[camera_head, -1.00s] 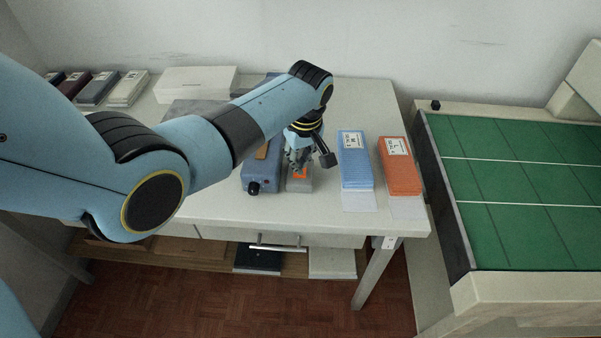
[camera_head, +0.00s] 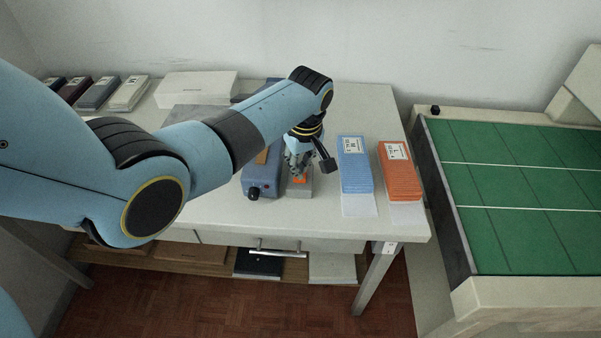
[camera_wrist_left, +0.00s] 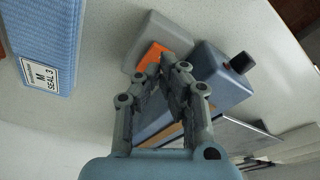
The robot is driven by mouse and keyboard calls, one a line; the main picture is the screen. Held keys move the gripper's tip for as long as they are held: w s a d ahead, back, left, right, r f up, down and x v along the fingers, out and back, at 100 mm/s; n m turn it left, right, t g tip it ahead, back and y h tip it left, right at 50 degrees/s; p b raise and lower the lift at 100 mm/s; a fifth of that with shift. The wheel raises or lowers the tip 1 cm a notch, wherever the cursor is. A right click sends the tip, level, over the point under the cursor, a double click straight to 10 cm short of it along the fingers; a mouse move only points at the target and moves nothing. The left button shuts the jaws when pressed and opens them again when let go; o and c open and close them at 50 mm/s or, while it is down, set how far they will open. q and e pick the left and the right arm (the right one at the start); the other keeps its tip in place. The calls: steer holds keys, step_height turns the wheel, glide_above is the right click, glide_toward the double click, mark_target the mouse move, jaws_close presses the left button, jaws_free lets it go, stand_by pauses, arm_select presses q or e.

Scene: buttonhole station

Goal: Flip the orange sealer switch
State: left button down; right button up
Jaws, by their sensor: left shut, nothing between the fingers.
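The orange sealer switch (camera_head: 300,179) sits on a small grey box (camera_head: 300,191) near the table's front edge. It also shows in the left wrist view (camera_wrist_left: 152,55), on its grey box (camera_wrist_left: 165,36). My left gripper (camera_head: 297,174) is shut and empty, pointing down at the switch. In the left wrist view its fingertips (camera_wrist_left: 172,62) are beside the orange rocker and overlap its edge; I cannot tell whether they touch it. My right gripper is not in view.
A blue sealer unit with a black knob (camera_head: 262,181) stands just left of the grey box. A blue pack (camera_head: 355,170) and an orange pack (camera_head: 398,172) lie to the right. A green-topped table (camera_head: 520,190) stands further right.

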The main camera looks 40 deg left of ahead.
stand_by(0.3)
arm_select(q)
steer(key=shift+f+b, duration=0.45)
steer(key=shift+f, duration=0.15)
steer(key=shift+f+b, duration=0.35)
steer(key=shift+f, duration=0.15)
stand_by(0.4)
step_height(320, 180, up, 2)
steer(key=shift+r+p, duration=0.1)
steer(key=shift+p, duration=1.1)
step_height(320, 180, up, 5)
steer(key=p, duration=0.5)
